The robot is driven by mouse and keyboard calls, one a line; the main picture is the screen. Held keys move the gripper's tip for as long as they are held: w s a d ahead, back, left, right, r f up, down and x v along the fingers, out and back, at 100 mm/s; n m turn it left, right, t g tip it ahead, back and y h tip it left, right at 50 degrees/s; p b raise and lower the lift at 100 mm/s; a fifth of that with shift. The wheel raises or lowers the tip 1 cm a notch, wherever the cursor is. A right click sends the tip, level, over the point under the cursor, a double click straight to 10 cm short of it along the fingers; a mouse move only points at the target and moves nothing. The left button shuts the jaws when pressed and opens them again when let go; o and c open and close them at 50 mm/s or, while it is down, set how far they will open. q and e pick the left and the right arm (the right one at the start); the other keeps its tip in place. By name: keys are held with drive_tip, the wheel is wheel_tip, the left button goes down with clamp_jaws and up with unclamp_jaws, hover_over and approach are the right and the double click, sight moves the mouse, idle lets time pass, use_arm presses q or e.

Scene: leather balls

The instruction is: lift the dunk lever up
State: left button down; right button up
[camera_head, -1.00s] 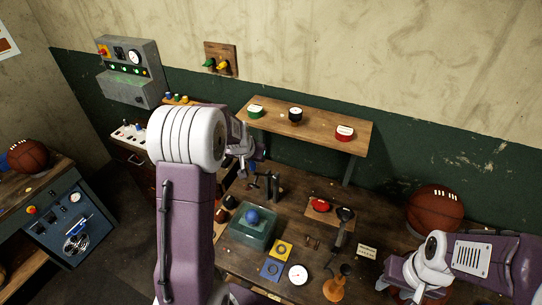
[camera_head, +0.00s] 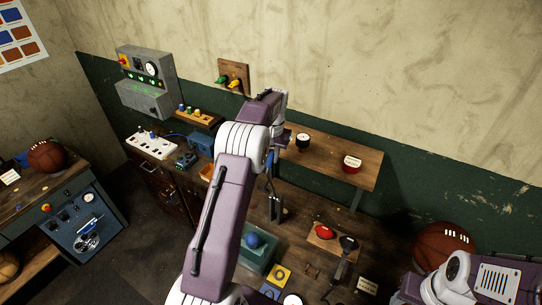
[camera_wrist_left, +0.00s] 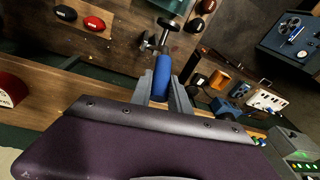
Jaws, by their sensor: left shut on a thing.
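The dunk lever has a blue handle (camera_wrist_left: 161,76) and a metal stand on the workbench; in the head view its dark rod and posts (camera_head: 274,206) rise below my left gripper (camera_head: 270,157). In the left wrist view my left gripper (camera_wrist_left: 162,92) is shut on the blue handle, one finger on each side. In the head view my forearm and wrist hide most of the handle. A clear green tank (camera_head: 252,258) with a blue ball (camera_head: 254,241) stands nearer, partly behind my arm. My right arm is at lower right; its fingers are out of view.
A basketball (camera_head: 443,245) lies at the right.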

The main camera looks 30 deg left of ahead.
idle(0.3)
use_arm(q)
drive_tip(key=c, duration=1.3)
unclamp_jaws()
drive_tip(key=shift+w, duration=0.1)
drive_tip(key=shift+o, duration=0.2)
drive_tip(key=shift+w, duration=0.3)
drive_tip(key=r, duration=0.6)
drive_tip(key=s+d+r, duration=0.1)
drive_tip(key=r, duration=0.1)
drive_tip(key=shift+d+r+b, duration=0.1)
drive_tip(key=shift+r+b, duration=0.25)
drive_tip(key=shift+r, duration=0.05)
drive_tip(key=shift+f, duration=0.1)
